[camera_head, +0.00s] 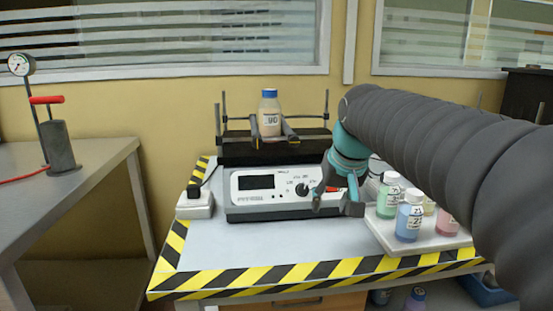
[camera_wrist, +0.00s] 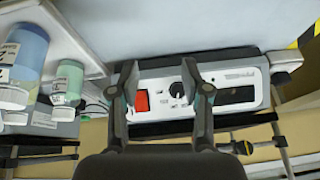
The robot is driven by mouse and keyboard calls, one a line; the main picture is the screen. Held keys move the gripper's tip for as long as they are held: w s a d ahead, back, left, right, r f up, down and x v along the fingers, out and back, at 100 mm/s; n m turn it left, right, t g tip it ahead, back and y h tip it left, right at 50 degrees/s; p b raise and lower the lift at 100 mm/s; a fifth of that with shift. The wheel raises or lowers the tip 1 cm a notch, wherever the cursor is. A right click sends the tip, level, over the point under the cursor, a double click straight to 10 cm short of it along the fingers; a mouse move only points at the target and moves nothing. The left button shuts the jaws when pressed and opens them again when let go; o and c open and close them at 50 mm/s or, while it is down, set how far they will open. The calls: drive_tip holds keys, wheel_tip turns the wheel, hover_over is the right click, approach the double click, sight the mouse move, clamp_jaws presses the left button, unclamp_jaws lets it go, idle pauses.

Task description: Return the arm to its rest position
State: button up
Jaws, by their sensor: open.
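My gripper (camera_head: 336,204) is open and empty, pointing down in front of the right part of the shaker machine's control panel (camera_head: 262,189). In the wrist view the two fingers of my gripper (camera_wrist: 159,76) stand apart, with the panel's red switch (camera_wrist: 142,102) and black knob (camera_wrist: 177,90) visible between them. My arm, in a dark ribbed sleeve, reaches in from the right of the head view and hides part of the table. A bottle (camera_head: 269,117) with a blue cap and pale brown contents stands upright on the shaker's top platform, between dark holders.
A white tray (camera_head: 418,243) with several capped bottles stands right of my gripper, close to my arm. A black plug in a white socket box (camera_head: 195,204) is left of the machine. The striped table's front middle is clear. A side table (camera_head: 70,190) holds a gauge device.

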drive_tip(key=s+d+f, duration=0.2)
drive_tip(key=s+f, duration=0.5)
drive_tip(key=s, duration=0.4)
drive_tip(key=s+d+f+h, duration=0.1)
drive_tip(key=s+d+f, duration=0.1)
drive_tip(key=s+f, duration=0.5)
drive_tip(key=s, duration=0.3)
drive_tip(key=shift+s+d+f+m+t, duration=0.3)
drive_tip(key=shift+s+d+f, duration=0.05)
drive_tip(key=shift+s+d, duration=0.05)
drive_tip(key=shift+c, duration=0.5)
drive_tip(key=shift+a, duration=0.15)
